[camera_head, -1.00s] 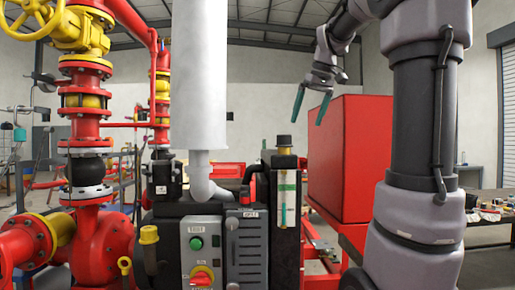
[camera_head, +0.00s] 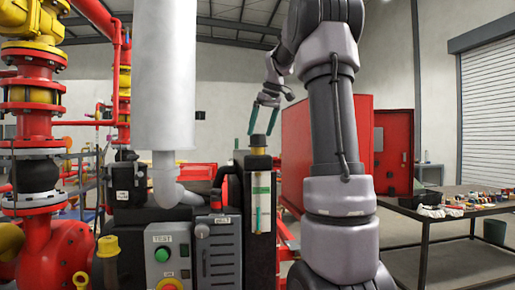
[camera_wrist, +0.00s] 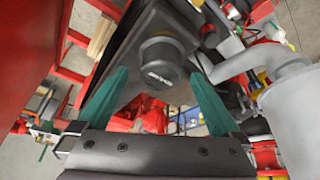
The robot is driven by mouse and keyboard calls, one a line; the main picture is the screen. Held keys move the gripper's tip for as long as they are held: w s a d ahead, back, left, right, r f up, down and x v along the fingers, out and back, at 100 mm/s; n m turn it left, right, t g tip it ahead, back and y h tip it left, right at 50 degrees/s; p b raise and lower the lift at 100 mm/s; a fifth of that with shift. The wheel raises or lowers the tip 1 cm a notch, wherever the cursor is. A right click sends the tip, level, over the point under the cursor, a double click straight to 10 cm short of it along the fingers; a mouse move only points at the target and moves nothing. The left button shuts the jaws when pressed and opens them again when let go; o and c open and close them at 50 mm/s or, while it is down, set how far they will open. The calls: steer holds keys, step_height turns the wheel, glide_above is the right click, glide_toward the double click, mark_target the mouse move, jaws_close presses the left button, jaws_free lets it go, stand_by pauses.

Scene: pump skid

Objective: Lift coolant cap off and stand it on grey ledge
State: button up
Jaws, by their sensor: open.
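The coolant cap (camera_head: 258,141) is dark, with a yellowish collar below it. It sits on top of the tall dark tank (camera_head: 246,190) with the sight gauge. In the wrist view the round dark cap (camera_wrist: 160,62) lies ahead, between the tips of the fingers. My gripper (camera_head: 260,132) is open and empty, its two green fingers pointing down just above or around the cap. In the wrist view its fingers (camera_wrist: 159,73) are spread wide. I cannot tell for sure which surface is the grey ledge.
A white exhaust cylinder (camera_head: 167,75) with a bent pipe stands left of the cap. A grey control box (camera_head: 167,255) and a vented grey panel (camera_head: 218,250) are in front. A large red cabinet (camera_head: 310,130) is behind right. A cluttered table (camera_head: 460,212) stands far right.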

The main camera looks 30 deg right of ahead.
mark_target(259, 136)
steer(key=x, duration=0.3)
steer(key=shift+f, duration=0.2)
steer(key=shift+c, duration=0.3)
steer(key=c, duration=1.3)
steer(key=shift+o, duration=0.2)
steer(key=shift+r, duration=0.15)
step_height(259, 136, up, 10)
steer(key=shift+f, duration=0.1)
